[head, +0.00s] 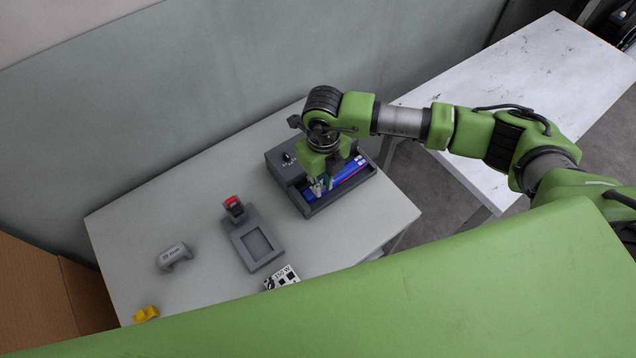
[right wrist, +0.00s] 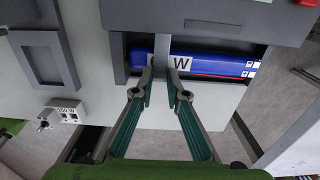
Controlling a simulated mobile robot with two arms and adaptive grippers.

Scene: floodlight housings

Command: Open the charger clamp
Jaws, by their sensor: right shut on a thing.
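The dark grey charger (head: 279,163) stands at the back right of the near table, with a blue pack (head: 350,181) lying in its bay. In the right wrist view, the charger (right wrist: 215,12) is at the top. A narrow grey clamp bar (right wrist: 162,46) crosses the blue pack (right wrist: 215,60), which carries a white label with a "W". My right gripper (head: 320,187) reaches down over the bay; its fingertips (right wrist: 163,88) are shut on the clamp bar, one on each side. The bar's far end is hard to see. My left gripper is not in view.
Left of the charger is a grey fixture (head: 236,247) with a square recess and red part (head: 234,205). A grey housing (head: 174,256), a yellow part (head: 146,314) and a white labelled block (head: 281,277) lie nearby. A white table (head: 530,80) stands at right.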

